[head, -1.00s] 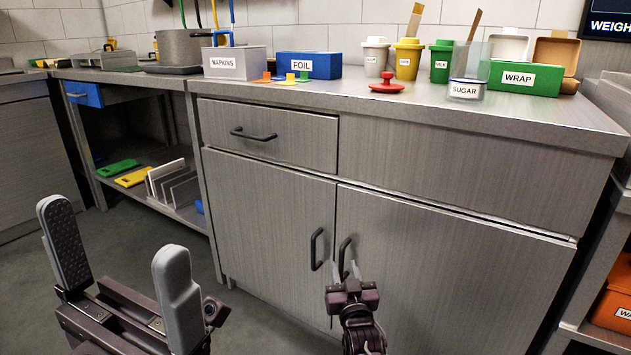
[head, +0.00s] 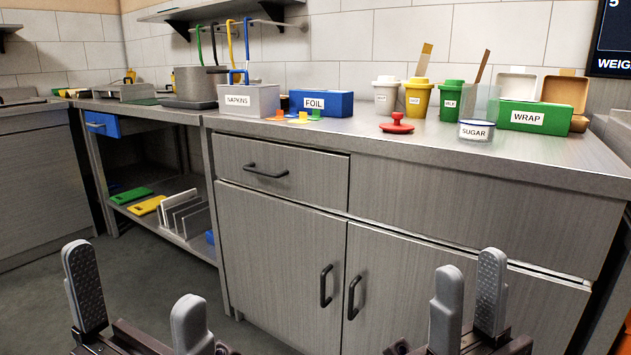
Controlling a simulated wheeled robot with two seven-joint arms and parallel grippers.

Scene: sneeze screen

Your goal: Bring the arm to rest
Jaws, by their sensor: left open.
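My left gripper (head: 137,302) is at the lower left of the head view. Its two grey fingers point up and stand wide apart, with nothing between them. My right gripper (head: 468,305) is at the lower right, in front of the cabinet's right door. Its fingers stand a little apart with a narrow gap and nothing seen between them. Both grippers are low in the picture and apart from the cabinet handles. The arm links behind them are mostly out of the picture.
The steel cabinet (head: 283,262) has a shut drawer and shut doors. On the counter stand a napkins box (head: 250,101), a foil box (head: 321,103), lidded tubs, a red-knobbed lid (head: 397,126), a sugar container (head: 475,131) and a wrap box (head: 535,117). Open floor lies at left.

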